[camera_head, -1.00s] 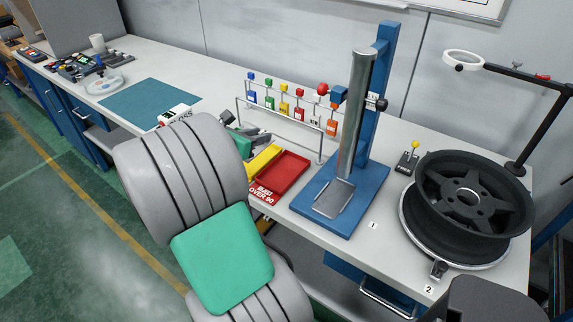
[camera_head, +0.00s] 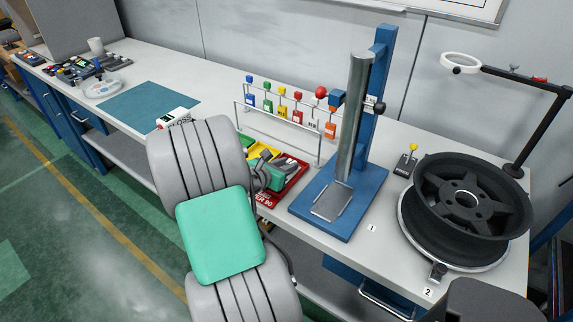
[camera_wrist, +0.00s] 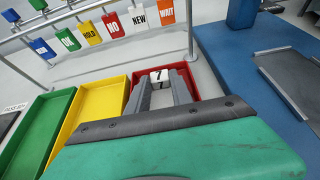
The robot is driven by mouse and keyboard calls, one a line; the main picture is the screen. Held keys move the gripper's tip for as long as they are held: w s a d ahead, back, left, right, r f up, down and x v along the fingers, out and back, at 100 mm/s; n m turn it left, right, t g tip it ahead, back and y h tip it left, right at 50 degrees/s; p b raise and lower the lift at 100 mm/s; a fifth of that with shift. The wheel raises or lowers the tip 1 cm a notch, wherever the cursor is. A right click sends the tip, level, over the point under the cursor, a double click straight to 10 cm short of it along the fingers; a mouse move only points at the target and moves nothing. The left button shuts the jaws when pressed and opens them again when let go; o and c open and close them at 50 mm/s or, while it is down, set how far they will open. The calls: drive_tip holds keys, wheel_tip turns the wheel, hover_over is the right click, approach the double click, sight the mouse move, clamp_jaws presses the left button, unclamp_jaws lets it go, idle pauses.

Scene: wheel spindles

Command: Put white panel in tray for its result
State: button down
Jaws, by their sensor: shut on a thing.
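My gripper (camera_wrist: 162,90) is shut on a small white panel (camera_wrist: 159,76) with a dark mark like a 7, seen between the fingertips in the wrist view. The gripper is above the red tray (camera_wrist: 203,82); how high is hard to tell. In the head view my gripper (camera_head: 290,166) covers much of the red tray (camera_head: 268,199), whose front label reads "OVER 90". The yellow tray (camera_wrist: 84,118) and the green tray (camera_wrist: 40,128) stand to its left in a row. The panel is not clear in the head view.
A wire rack (camera_head: 280,127) with coloured tags stands behind the trays. A blue stand (camera_head: 350,200) with a metal column is close to the right. A black wheel (camera_head: 470,200) sits farther right. A blue-green mat (camera_head: 148,104) lies on the bench at left.

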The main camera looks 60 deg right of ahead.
drive_tip(key=c, duration=1.1)
unclamp_jaws()
drive_tip(key=shift+c, duration=0.2)
drive_tip(key=shift+r, duration=0.2)
drive_tip(key=v, duration=1.2)
drive_tip(key=shift+f, duration=0.1)
drive_tip(key=w+a+f+m+t+y, duration=0.2)
drive_tip(key=w+a+m+y, duration=0.25)
drive_tip(key=a, duration=0.45)
drive_tip(key=w+a+f+m+t+y, duration=0.1)
drive_tip(key=w+a+m+t+y, duration=0.2)
drive_tip(key=w+a+m, duration=0.45)
drive_tip(key=s+a+r+m+y, duration=0.2)
drive_tip(key=a, duration=0.9)
drive_tip(key=s+a+r+m+y, duration=0.2)
drive_tip(key=a+y, duration=0.1)
drive_tip(key=a, duration=0.7)
drive_tip(key=shift+a+y, duration=0.35)
drive_tip(key=shift+a, duration=0.05)
